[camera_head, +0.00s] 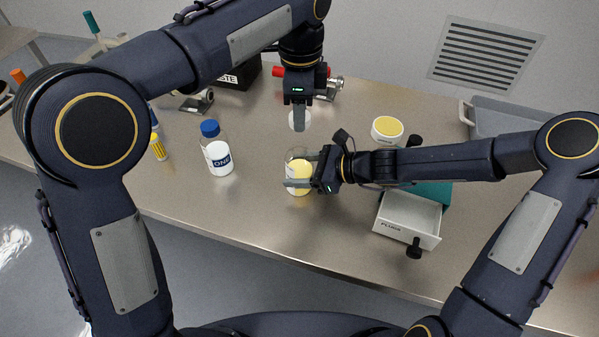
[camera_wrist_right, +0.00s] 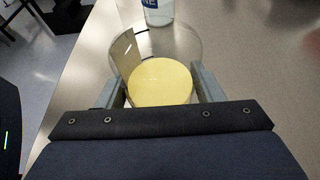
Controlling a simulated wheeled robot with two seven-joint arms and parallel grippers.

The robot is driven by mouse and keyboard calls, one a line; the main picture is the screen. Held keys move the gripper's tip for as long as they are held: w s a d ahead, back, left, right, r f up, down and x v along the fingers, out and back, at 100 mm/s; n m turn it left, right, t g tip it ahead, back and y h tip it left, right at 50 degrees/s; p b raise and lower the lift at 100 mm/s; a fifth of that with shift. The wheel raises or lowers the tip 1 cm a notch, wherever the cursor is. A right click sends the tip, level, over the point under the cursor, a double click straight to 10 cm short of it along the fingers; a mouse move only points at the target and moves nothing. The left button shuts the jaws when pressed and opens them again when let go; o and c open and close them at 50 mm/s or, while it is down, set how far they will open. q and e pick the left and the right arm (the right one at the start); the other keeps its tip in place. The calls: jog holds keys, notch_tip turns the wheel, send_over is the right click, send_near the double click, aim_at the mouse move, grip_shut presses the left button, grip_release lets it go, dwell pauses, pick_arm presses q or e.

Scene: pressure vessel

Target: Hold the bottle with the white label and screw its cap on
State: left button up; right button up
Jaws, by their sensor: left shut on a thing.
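My left gripper (camera_head: 299,125) points down from above, shut on a round white piece (camera_head: 307,121) that looks like a cap; its fingers hide part of it. A clear bottle with yellow contents (camera_head: 301,172) stands on the table in front of it. My right gripper (camera_head: 303,170) reaches in from the right, one finger on each side of this bottle. In the right wrist view the bottle's yellow disc (camera_wrist_right: 160,82) lies between the fingers, with a pale label (camera_wrist_right: 126,55) on its side. I cannot tell whether the fingers press on the glass.
A blue-capped bottle with a white label (camera_head: 219,158) stands to the left. A yellow-topped white jar (camera_head: 387,130) and a white open box (camera_head: 408,217) are at the right. A grey tray (camera_head: 505,118) stands at the back right. The table's front edge is near.

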jog(key=c, duration=0.9)
pick_arm(q)
send_over(300, 146)
jog(key=shift+f, duration=2.5)
jog(key=shift+f, duration=0.9)
jog(key=shift+f, duration=0.55)
